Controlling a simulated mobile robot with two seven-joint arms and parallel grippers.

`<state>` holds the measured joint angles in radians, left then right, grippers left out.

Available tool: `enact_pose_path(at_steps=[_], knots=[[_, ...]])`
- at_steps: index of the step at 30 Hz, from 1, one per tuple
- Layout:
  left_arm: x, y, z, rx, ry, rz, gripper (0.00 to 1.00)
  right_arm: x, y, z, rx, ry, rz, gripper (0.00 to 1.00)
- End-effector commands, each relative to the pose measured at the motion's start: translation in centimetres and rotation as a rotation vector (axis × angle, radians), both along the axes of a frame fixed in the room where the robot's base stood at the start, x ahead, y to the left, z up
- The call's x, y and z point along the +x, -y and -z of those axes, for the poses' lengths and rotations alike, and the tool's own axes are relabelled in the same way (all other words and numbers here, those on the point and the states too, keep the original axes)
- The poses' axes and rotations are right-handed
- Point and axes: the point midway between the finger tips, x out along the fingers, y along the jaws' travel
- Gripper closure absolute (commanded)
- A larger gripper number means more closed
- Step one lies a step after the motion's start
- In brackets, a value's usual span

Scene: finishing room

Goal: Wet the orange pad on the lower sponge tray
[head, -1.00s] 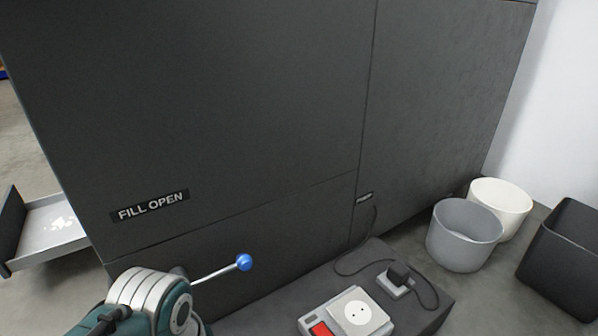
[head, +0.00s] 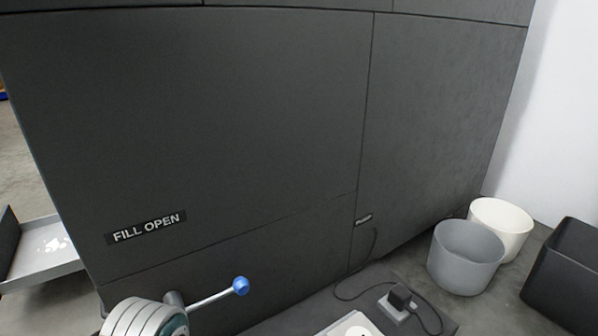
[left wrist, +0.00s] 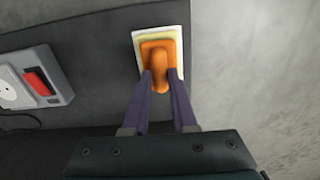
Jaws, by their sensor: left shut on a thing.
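In the left wrist view, my left gripper (left wrist: 160,82) is shut on the orange pad (left wrist: 160,52), with a finger on each side of its raised grip. A yellow layer and a white edge show around the pad. I cannot tell whether these belong to it or lie beneath it. The pad is over or on a dark surface, close to its edge. In the head view my arm enters at the bottom left, but the gripper and pad are out of sight. A shallow grey tray (head: 30,268) with white patches sticks out at the far left. My right gripper is not in view.
A lever with a blue knob (head: 241,285) stands before the dark cabinet, near a FILL OPEN label (head: 146,228). A red switch (left wrist: 38,82) sits beside a socket. A grey bucket (head: 465,258), white bucket (head: 502,228) and black bin (head: 565,270) stand right.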

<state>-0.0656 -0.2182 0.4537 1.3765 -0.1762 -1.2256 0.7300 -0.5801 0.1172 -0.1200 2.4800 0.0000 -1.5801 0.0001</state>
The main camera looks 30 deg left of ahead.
Motion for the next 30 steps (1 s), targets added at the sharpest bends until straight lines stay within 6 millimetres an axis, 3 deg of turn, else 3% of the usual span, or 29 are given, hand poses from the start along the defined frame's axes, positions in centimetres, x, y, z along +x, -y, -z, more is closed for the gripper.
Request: enact_pose_path(at_steps=[30], knots=[[0.02,-0.04,0.84,0.001,0.000,0.000,1.00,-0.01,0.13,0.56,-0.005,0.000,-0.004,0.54]])
